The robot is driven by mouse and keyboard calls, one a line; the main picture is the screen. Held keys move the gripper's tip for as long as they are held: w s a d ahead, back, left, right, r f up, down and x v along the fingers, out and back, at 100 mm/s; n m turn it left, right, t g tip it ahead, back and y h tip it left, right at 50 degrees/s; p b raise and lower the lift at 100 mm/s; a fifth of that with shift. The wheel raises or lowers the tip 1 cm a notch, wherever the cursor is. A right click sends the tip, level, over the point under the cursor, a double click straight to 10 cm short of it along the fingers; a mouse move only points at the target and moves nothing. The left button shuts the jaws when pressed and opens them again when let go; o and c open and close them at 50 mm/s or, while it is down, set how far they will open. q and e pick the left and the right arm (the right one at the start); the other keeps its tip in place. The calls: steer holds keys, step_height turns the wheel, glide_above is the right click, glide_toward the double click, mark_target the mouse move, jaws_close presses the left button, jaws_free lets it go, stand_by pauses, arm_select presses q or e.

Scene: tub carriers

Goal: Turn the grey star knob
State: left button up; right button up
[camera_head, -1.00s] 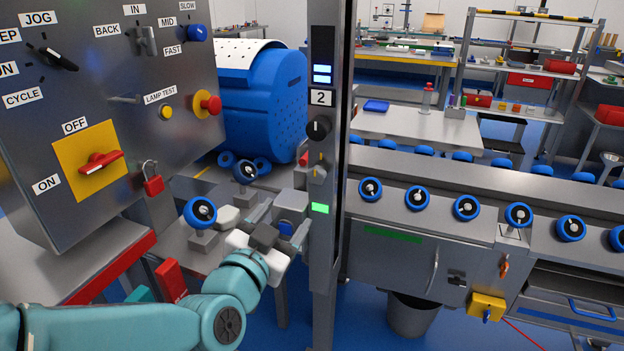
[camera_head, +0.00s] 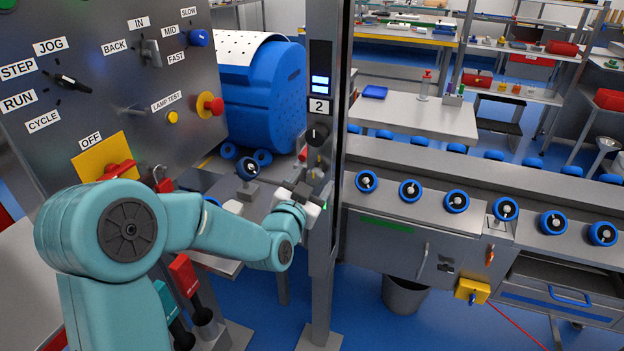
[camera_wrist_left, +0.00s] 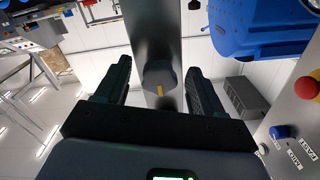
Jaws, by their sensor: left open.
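The grey star knob (camera_wrist_left: 160,78) has a yellow pointer line and sits on the face of a metal post (camera_head: 322,235). In the left wrist view it appears dark and lies between the two fingers, with a gap on both sides. In the head view it shows small on the post, partly behind my gripper, below a black knob (camera_head: 317,134). My left gripper (camera_head: 308,187) is open and empty in front of the post; its two dark fingers also show in the left wrist view (camera_wrist_left: 158,85). Contact with the knob cannot be seen. My right gripper is not in view.
A control panel (camera_head: 120,60) with a red switch (camera_head: 118,169) and a red button (camera_head: 211,104) stands at left. A blue drum (camera_head: 265,95) is behind the post. A bin (camera_head: 405,293) stands below.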

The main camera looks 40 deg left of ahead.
arm_select(q)
steer(key=shift+w, duration=0.15)
steer(key=c, duration=1.1)
steer(key=shift+o, duration=0.2)
steer(key=shift+f+n+b, duration=0.15)
steer(key=shift+n+b, duration=0.25)
steer(key=shift+b, duration=0.4)
steer(key=n+b, duration=0.8)
steer(key=b, duration=0.3)
steer(key=shift+d, duration=0.2)
steer(key=n+b, duration=0.2)
steer(key=n, duration=0.1)
steer(key=shift+b, duration=0.3)
steer(key=shift+r+n+b, duration=0.25)
steer(key=shift+n+b, duration=0.35)
steer(key=shift+n, duration=0.4)
steer(key=shift+d, duration=0.1)
